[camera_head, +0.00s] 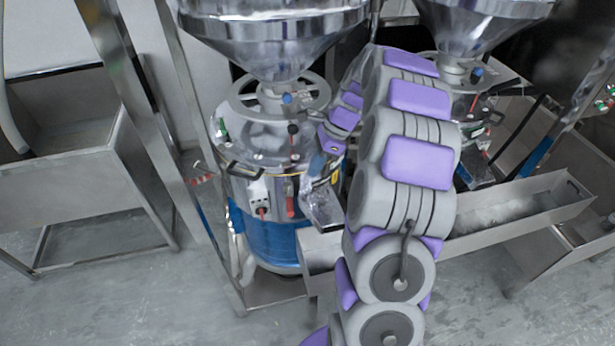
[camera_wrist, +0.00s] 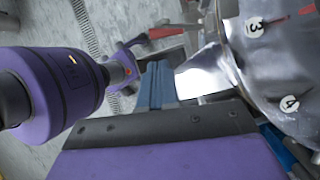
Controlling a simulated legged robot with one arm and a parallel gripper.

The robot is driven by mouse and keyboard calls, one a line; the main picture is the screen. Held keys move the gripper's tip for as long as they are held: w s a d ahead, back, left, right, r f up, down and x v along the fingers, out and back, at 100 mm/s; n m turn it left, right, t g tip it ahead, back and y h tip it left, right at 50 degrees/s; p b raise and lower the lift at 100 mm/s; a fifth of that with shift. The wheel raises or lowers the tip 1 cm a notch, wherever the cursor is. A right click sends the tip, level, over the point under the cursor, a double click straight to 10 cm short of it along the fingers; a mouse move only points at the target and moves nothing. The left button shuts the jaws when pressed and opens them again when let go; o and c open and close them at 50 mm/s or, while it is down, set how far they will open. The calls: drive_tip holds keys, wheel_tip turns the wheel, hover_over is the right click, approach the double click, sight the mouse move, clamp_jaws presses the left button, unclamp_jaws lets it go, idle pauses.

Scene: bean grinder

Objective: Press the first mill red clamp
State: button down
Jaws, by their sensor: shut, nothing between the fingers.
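The first mill, with a steel top and blue base (camera_head: 270,240), stands left of my arm in the head view. A red clamp (camera_head: 290,202) hangs upright on its front, beside a small red knob (camera_head: 262,212). In the wrist view, the mill's steel drum (camera_wrist: 270,65) carries labels 3 and 4, with a red part (camera_wrist: 304,11) near label 3. My gripper (camera_wrist: 158,65) is shut and empty, left of the drum, apart from it as far as I can see. In the head view my arm hides the mill's right side, and I cannot make out the fingertips.
A steel hopper (camera_head: 275,30) sits above the mill. A second mill with its hopper (camera_head: 475,25) stands behind my arm at right. A steel trough (camera_head: 520,205) runs right of my arm. A steel post (camera_head: 190,110) stands left of the mill. Floor (camera_head: 110,290) is clear at lower left.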

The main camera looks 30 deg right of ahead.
sight(292, 207)
drive_tip(key=b+x, duration=0.2)
drive_tip(key=x, duration=0.9)
drive_tip(key=shift+a, duration=0.2)
drive_tip(key=shift+a+f+b, duration=0.2)
drive_tip(key=shift+f+b, duration=0.2)
drive_tip(key=shift+f, duration=0.15)
drive_tip(key=shift+d+f, duration=0.1)
